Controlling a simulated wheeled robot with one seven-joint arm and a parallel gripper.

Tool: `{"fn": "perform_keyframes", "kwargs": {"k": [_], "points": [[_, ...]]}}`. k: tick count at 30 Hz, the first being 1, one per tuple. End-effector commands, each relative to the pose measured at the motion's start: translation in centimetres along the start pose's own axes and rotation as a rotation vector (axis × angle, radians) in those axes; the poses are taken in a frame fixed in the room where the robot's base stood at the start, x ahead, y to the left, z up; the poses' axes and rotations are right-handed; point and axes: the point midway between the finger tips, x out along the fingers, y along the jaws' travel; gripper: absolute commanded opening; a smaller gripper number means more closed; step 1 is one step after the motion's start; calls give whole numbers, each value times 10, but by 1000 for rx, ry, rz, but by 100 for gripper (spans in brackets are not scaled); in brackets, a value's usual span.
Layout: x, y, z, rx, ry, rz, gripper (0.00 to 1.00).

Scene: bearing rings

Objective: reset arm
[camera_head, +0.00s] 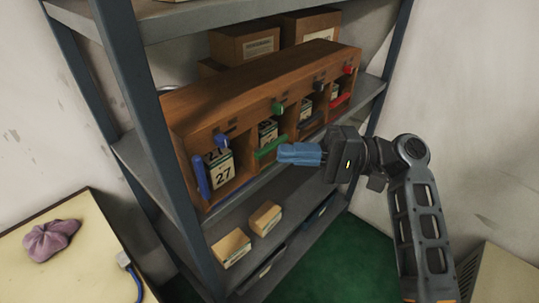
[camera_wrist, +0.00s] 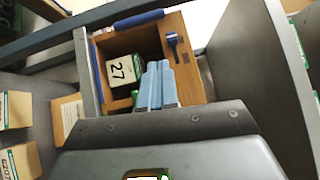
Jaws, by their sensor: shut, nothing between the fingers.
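My gripper (camera_head: 300,153) is shut and empty, its blue fingers pressed together in front of the wooden cabinet (camera_head: 262,92) on the shelf. In the wrist view the closed fingers (camera_wrist: 157,86) point at the compartment with the blue handles. The cabinet has several open compartments, marked by blue, green, black and red handles. A box marked 27 (camera_head: 221,170) sits in the blue compartment, and it also shows in the wrist view (camera_wrist: 124,70). A similar box (camera_head: 267,132) sits in the green compartment. The gripper appears apart from the cabinet.
Cartons (camera_head: 245,42) stand behind the cabinet. Small boxes (camera_head: 231,247) lie on the lower shelf. Grey shelf posts (camera_head: 160,130) frame the cabinet. A table at the left holds a purple cloth (camera_head: 50,239). Green floor (camera_head: 335,262) is clear below the gripper.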

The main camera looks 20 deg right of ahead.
Motion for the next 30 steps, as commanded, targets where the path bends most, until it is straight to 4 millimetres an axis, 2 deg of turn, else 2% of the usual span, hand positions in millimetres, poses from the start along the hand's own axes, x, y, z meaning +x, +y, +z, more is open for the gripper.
{"fn": "perform_keyframes", "kwargs": {"k": [4, 10, 14, 17, 23, 27, 30], "points": [[-12, 0, 0, 0, 0, -1, 0], [-16, 0, 1, 1, -1, 0, 0], [-13, 14, 3, 13, 38, 19, 0], [-9, 45, 10, 31, 124, 62, 0], [-13, 127, 37, 26, 368, 229, 0], [-29, 174, 66, -28, 519, 373, 0], [-45, 200, 91, -89, 609, 481, 0]]}}
